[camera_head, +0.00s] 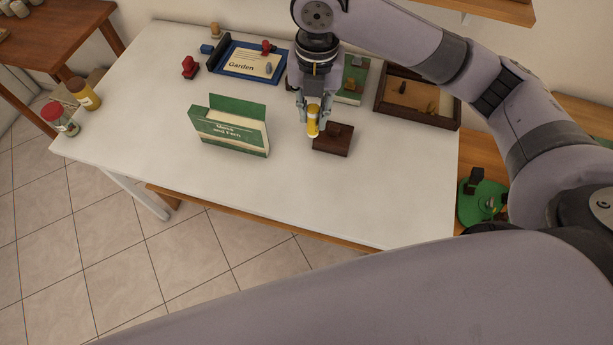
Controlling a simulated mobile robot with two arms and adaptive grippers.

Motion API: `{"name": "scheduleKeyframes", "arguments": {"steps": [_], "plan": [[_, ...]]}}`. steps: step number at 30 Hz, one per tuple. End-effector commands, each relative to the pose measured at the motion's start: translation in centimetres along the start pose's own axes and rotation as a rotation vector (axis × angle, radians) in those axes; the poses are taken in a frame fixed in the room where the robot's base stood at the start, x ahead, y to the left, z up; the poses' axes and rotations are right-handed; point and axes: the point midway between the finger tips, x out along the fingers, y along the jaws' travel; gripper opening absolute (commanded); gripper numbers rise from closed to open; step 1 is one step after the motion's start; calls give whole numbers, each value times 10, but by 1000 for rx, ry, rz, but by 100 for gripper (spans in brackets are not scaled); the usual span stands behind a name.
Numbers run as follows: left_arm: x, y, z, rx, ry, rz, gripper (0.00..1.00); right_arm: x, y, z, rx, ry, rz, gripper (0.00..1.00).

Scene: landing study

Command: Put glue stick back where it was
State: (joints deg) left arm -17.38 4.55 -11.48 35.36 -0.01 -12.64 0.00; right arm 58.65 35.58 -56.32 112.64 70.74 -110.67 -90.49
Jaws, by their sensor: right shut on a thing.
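A yellow glue stick (312,127) is upright between the fingers of my right gripper (313,110). The gripper points down over the white table (370,200) and is shut on the stick's upper part. The stick's lower end is close to a dark brown block (333,142) on its right; I cannot tell whether the stick touches the table. My left gripper is not in view.
An open green box (238,134) stands to the left. Behind are a blue tray (229,69) with a "Garden" card, a red stamp (190,67), a green book-like thing (355,78) and a wooden tray (443,121). The table's front is clear.

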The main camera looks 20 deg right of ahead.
Motion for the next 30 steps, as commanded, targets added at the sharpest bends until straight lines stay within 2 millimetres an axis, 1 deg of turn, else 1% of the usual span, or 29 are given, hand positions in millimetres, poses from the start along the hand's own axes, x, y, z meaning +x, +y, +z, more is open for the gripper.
{"name": "scheduleKeyframes", "arguments": {"steps": [1, 3, 6, 9, 11, 14, 17, 27, 30], "plan": [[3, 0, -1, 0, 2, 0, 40, 3, 4, 1, -107, 3, 3, 0], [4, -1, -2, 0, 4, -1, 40, 5, 7, 3, -249, 6, 4, 0], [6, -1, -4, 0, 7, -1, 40, 6, 10, 4, -410, 10, 6, 0], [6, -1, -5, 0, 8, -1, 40, 7, 12, 5, -515, 12, 8, 0], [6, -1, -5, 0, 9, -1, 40, 8, 13, 6, -554, 13, 8, 0], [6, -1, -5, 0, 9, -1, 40, 18, 13, 5, -582, 16, 8, 0], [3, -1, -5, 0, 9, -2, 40, 39, 12, 4, -586, 20, 6, 0], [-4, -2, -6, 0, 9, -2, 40, 129, 10, 4, -583, 17, 6, 0], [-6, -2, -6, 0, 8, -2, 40, 148, 11, 5, -584, 16, 7, 0]]}}
